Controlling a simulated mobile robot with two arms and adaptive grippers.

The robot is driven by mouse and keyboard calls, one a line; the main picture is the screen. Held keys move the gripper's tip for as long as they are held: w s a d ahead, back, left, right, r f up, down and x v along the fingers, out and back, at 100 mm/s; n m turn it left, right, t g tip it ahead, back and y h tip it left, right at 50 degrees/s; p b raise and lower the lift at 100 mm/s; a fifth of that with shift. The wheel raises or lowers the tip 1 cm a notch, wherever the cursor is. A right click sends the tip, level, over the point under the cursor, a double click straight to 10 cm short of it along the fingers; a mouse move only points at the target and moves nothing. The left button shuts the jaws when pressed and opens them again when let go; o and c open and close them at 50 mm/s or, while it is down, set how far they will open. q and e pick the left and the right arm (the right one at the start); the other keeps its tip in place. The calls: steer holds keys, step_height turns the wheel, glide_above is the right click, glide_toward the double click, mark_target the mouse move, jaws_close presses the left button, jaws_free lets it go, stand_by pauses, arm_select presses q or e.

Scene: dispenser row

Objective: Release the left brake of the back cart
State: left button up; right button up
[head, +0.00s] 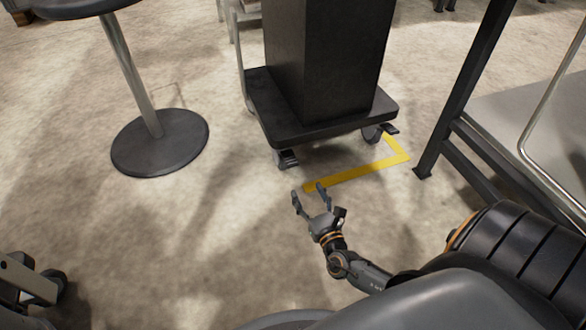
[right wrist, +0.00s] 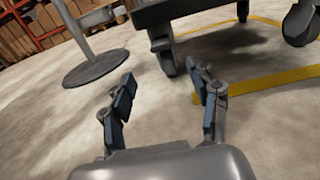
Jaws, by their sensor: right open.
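A cart with a black base (head: 322,124) and a tall dark box on it stands at the upper middle of the head view. Its left front caster (head: 286,158) and right front caster (head: 374,133) show under the near edge. In the right wrist view the cart's base (right wrist: 190,12) is at the top, with a caster and its pedal (right wrist: 163,50) just beyond the fingers. My right gripper (head: 309,190) is open and empty, near the floor on the near side of the left front caster and apart from it. It also shows in the right wrist view (right wrist: 160,90). My left gripper is not in view.
A yellow floor line (head: 358,173) runs in front of the cart. A round-based stand (head: 160,142) is at the left. A dark frame post (head: 465,85) stands at the right. Shelves with boxes (right wrist: 50,25) are far back. The floor between stand and cart is clear.

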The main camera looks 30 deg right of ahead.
mark_target(294, 165)
steer(key=b+x, duration=0.4)
steer(key=x, duration=0.7)
steer(key=shift+d+f, duration=0.1)
steer(key=shift+f, duration=0.05)
steer(key=shift+w+d+b, duration=0.15)
steer(key=shift+w+b, duration=0.15)
steer(key=shift+w, duration=0.2)
jaws_close()
